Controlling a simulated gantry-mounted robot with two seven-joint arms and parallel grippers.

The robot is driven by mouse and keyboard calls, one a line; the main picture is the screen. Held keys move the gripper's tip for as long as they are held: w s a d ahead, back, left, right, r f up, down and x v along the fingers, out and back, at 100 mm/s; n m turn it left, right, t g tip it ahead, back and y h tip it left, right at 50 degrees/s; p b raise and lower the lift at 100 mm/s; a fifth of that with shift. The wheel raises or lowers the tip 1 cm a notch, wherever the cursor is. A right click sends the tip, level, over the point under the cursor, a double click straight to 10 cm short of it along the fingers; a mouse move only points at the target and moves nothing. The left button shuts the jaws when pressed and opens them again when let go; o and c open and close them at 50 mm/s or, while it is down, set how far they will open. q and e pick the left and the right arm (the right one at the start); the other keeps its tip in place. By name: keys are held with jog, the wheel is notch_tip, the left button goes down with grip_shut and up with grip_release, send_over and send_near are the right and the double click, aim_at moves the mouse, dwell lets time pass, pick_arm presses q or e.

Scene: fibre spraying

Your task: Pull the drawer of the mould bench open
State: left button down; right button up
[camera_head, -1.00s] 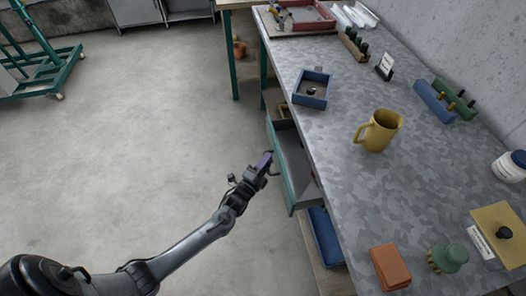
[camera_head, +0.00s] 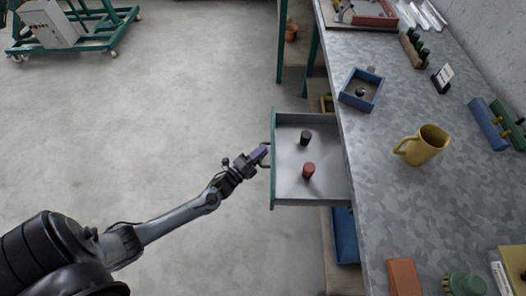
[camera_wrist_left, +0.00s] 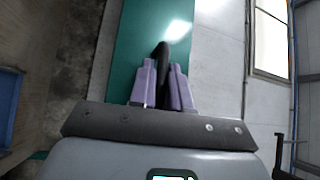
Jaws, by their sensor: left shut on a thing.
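The drawer (camera_head: 292,184) of the mould bench (camera_head: 398,191) stands pulled well out to the left from under the bench top. Inside it stand a black cylinder (camera_head: 306,138) and a red cylinder (camera_head: 309,170). My left gripper (camera_head: 263,153) is at the outer face of the drawer's green front, shut on the dark drawer handle (camera_head: 267,145). In the left wrist view the purple fingers (camera_wrist_left: 163,88) close around the dark handle (camera_wrist_left: 163,65) before the green drawer front (camera_wrist_left: 133,40). My right gripper is not in view.
On the bench top are a blue open box (camera_head: 361,90), a yellow jug (camera_head: 422,146), an orange block (camera_head: 403,277) and a green brush-like item (camera_head: 465,285). A blue bin (camera_head: 345,236) sits below the drawer.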

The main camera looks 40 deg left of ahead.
pick_arm(q)
jog(key=c, duration=1.2)
grip_release()
jog(key=s, duration=0.3)
jog(key=s+f, duration=0.1)
jog(key=s, duration=0.3)
jog(key=s+p, duration=0.1)
jog(key=s, duration=0.2)
jog(key=shift+s+a+f, duration=0.2)
jog(key=shift+s+a, duration=0.05)
jog(key=shift+s, duration=0.1)
